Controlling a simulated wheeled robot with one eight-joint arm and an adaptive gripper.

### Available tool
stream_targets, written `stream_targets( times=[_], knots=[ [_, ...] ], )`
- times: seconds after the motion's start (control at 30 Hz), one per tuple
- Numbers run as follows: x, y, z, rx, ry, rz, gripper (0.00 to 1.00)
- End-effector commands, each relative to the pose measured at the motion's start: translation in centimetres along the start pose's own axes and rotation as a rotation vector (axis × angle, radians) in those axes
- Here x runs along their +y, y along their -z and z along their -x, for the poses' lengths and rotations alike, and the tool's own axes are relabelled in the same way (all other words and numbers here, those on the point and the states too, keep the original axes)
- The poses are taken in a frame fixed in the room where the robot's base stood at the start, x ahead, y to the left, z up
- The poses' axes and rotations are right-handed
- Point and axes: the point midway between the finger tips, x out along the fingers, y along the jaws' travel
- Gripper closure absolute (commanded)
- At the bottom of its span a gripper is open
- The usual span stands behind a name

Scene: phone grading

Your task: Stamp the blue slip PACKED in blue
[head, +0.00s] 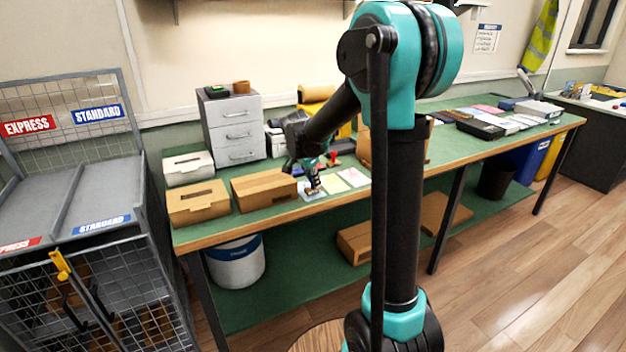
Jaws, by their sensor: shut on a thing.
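My gripper (314,179) reaches down over the front of the green-topped bench and is shut on a small dark stamp (313,190). The stamp is at or just above a pale blue slip (306,197) near the bench's front edge. I cannot tell whether it touches the slip, and the stamp and gripper hide part of it. Any print on the slip is too small to read. A red-handled stamp (333,158) stands behind the gripper. A pale yellow-green slip (333,184) and a pinkish slip (354,177) lie to the right of the blue one.
Cardboard boxes (198,204) and a pale slotted box (188,167) stand left of the slips. A grey drawer unit (234,128) is behind them. A wire cage rack (75,215) marked EXPRESS and STANDARD stands at the left. My arm hides part of the bench.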

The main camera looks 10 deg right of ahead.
Motion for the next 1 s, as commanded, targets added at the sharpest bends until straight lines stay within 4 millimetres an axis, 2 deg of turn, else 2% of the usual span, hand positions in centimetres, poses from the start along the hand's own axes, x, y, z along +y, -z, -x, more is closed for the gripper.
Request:
stream_targets(
  times=[1.0],
  knots=[
    [0.16,-0.33,-0.82,0.000,0.000,0.000,0.96]
  ],
)
